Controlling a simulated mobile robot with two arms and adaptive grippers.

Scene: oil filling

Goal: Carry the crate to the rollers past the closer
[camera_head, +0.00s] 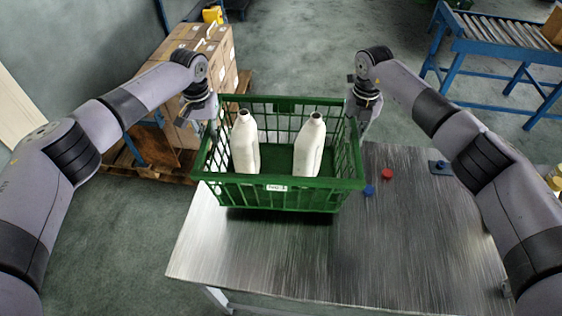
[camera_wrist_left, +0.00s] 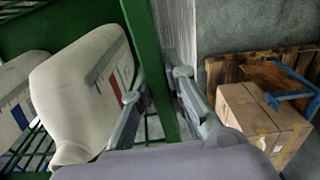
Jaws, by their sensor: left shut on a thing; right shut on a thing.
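The green crate (camera_head: 275,194) is held above the metal table between my two grippers. Two open-necked white bottles, a left one (camera_head: 244,145) and a right one (camera_head: 309,147), stand inside it. My left gripper (camera_head: 212,124) is shut on the crate's left side wall; in the left wrist view its fingers (camera_wrist_left: 157,92) pinch the green rim (camera_wrist_left: 145,40), with a bottle (camera_wrist_left: 85,88) just inside. My right gripper (camera_head: 357,122) is shut on the right side wall, its fingertips partly hidden. Rollers (camera_head: 505,32) stand at the far upper right. I cannot make out the closer.
The metal table (camera_head: 400,240) lies below the crate. Cardboard boxes (camera_head: 215,50) stand on a pallet at the left. Open floor (camera_head: 300,50) lies beyond the table.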

